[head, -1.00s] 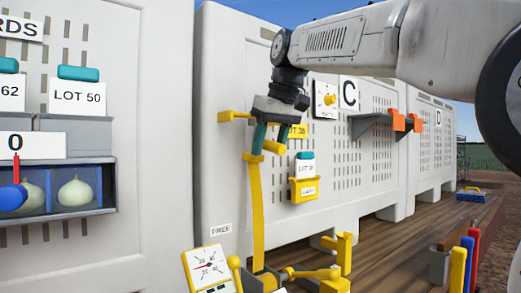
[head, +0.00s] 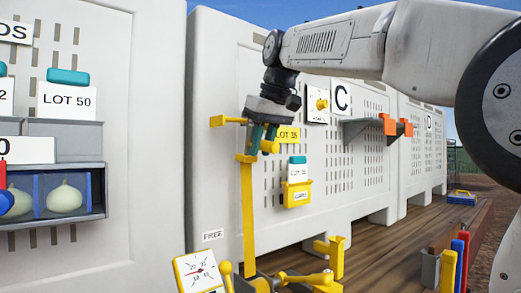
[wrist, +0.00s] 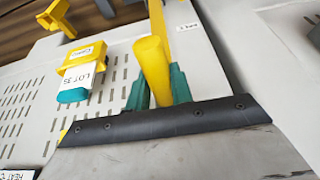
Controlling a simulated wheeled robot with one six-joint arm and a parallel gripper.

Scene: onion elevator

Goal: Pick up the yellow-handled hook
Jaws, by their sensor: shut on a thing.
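The hook's yellow handle (wrist: 152,72) shows in the wrist view as a thick round bar between my two teal fingers. My gripper (wrist: 158,88) is shut on it. In the head view my gripper (head: 264,135) is high in front of the white panel, with the yellow handle (head: 269,147) showing at the fingers. A long flat yellow strip (head: 248,210) hangs straight down just below the fingers; whether it is part of the hook I cannot tell. The hook's far end is hidden or not distinguishable.
A yellow peg (head: 228,121) sticks out left of my gripper. A yellow card holder (head: 297,193) is right of it on the panel. A dial (head: 198,271) and yellow fittings (head: 330,255) stand below. A grey shelf with orange parts (head: 366,128) is farther right.

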